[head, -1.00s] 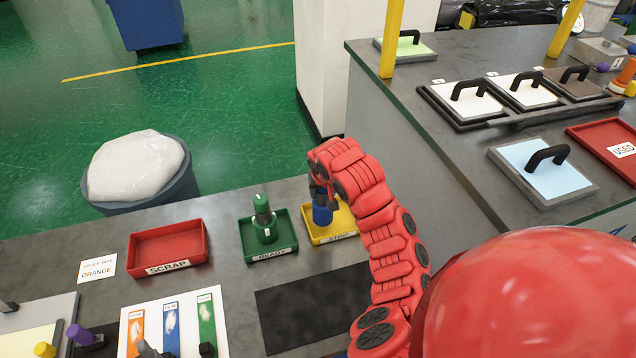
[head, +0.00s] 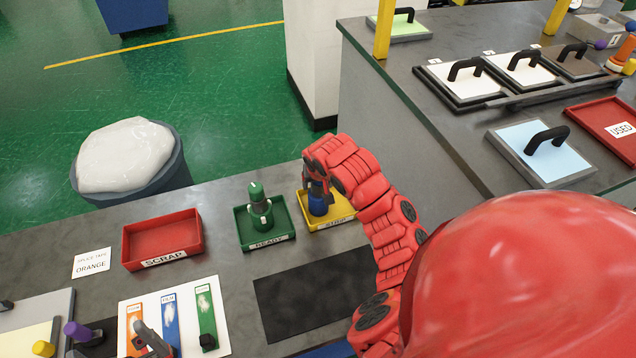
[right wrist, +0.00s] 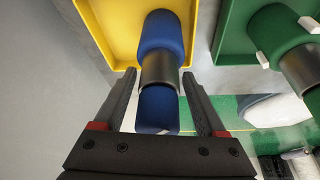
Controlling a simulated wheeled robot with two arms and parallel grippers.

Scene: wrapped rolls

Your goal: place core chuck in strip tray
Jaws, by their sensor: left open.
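The blue core chuck (head: 319,205) stands upright in the yellow strip tray (head: 342,217). In the right wrist view the chuck (right wrist: 161,45) has a dark grey band round its middle, and its wide end is against the yellow tray (right wrist: 101,22). My right gripper (head: 317,187) is over the chuck. In the right wrist view its fingers (right wrist: 160,80) are on either side of the chuck with a gap at each side, so it is open. My left gripper (head: 148,338) is open and empty at the lower left, above the white card of coloured strips.
A green chuck (head: 260,208) stands in the green READY tray (head: 243,232), close left of the yellow tray. A red SCRAP tray (head: 132,240) is empty further left. A dark mat (head: 310,300) lies bare in front. A bin (head: 165,180) stands behind the bench.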

